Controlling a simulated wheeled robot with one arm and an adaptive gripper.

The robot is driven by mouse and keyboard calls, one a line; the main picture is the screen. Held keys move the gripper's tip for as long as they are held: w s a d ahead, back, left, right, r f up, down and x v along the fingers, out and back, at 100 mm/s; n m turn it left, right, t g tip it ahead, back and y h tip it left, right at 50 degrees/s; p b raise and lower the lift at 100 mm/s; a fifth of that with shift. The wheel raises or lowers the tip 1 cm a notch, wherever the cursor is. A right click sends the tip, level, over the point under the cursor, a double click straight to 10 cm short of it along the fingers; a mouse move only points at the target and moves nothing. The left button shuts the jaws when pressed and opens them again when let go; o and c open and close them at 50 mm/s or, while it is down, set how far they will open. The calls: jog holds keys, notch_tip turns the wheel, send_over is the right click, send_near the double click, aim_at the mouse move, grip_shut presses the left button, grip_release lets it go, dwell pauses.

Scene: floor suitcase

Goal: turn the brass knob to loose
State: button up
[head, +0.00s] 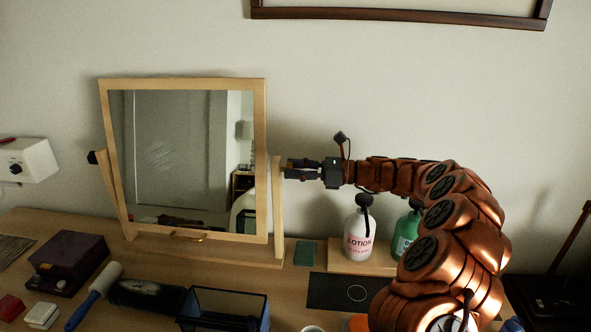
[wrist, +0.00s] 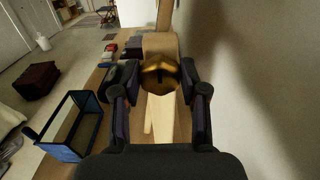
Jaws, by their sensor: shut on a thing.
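The brass knob (wrist: 159,76) shows in the wrist view at the end of the mirror's wooden side post, with a dark mark on its face. My gripper (wrist: 160,82) is shut on it, one dark finger on each side. In the head view my gripper (head: 291,169) reaches in from the right at the right post (head: 277,205) of the tilting mirror (head: 259,165). The knob is hidden there by the fingers. The mirror's wooden frame stands between two posts on the table. A dark knob (head: 93,157) sits on the left post.
A white lotion bottle (head: 359,240) and a green bottle (head: 404,238) stand on a wooden riser below my arm. The wall is close behind.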

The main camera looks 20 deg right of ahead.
jog(key=shift+f+b, duration=0.1)
jog(key=shift+b, duration=0.25)
jog(key=shift+s+a+f+n+b, duration=0.1)
jog(key=shift+n+b, duration=4.25)
jog(key=shift+n, duration=0.05)
jog(key=shift+s+f+n+b, duration=0.1)
jog(key=shift+n+b, duration=4.25)
jog(key=shift+n, duration=0.05)
jog(key=shift+r, duration=0.1)
jog(key=o, duration=1.1)
